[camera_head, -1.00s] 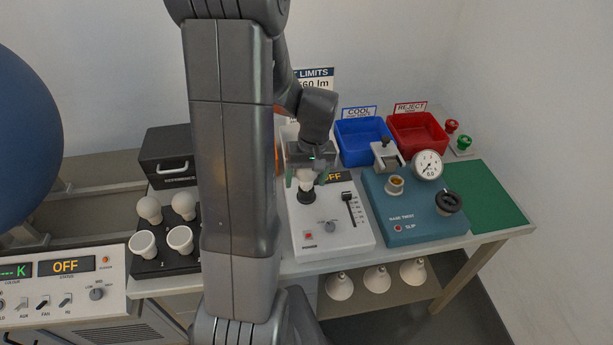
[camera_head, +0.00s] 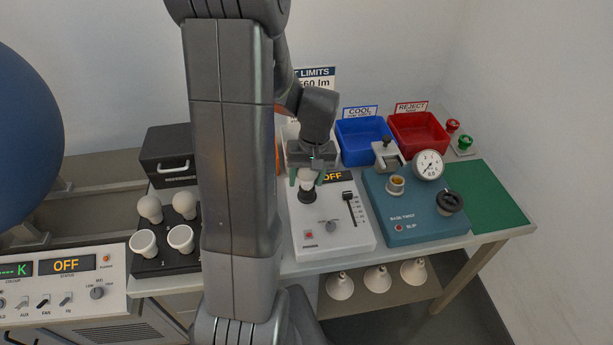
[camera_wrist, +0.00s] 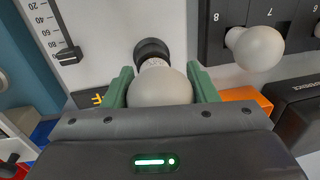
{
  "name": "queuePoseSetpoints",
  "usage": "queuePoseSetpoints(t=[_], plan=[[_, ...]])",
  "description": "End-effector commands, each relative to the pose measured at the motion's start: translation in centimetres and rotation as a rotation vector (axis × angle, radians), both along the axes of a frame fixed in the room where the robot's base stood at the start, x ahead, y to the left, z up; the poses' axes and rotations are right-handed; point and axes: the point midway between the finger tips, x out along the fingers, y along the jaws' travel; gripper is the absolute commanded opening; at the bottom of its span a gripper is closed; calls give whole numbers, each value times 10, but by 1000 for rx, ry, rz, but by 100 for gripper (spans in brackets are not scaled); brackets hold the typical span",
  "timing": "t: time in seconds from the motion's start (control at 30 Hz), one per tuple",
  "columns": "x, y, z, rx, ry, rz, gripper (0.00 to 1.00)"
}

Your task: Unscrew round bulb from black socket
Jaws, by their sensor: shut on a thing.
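The round white bulb (camera_wrist: 160,88) sits between the two green fingers of my gripper (camera_wrist: 161,86) in the wrist view. Its base points at the black socket (camera_wrist: 150,49) and appears to be at or in the socket's mouth; I cannot tell how far it is seated. In the head view my gripper (camera_head: 306,178) is above the black socket (camera_head: 307,196) on the white panel (camera_head: 312,240), shut on the bulb (camera_head: 306,176), which is partly hidden by the fingers.
A black rack (camera_head: 165,262) with several bulbs stands at the left. A teal tester (camera_head: 410,225) with a gauge (camera_head: 428,165) is to the right. Blue bin (camera_head: 360,150) and red bin (camera_head: 418,147) are behind it. A green mat (camera_head: 485,195) at the right is clear.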

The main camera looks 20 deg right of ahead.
Motion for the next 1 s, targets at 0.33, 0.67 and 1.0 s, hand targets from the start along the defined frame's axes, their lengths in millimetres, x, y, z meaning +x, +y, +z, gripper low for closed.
queuePoseSetpoints(t=[0.33, 0.67, 1.0], plan=[[2, -2, -1, -2, 0, 400, 30], [2, -4, 0, -1, 0, 820, 30], [4, -6, 1, -4, -2, 1262, 30]])
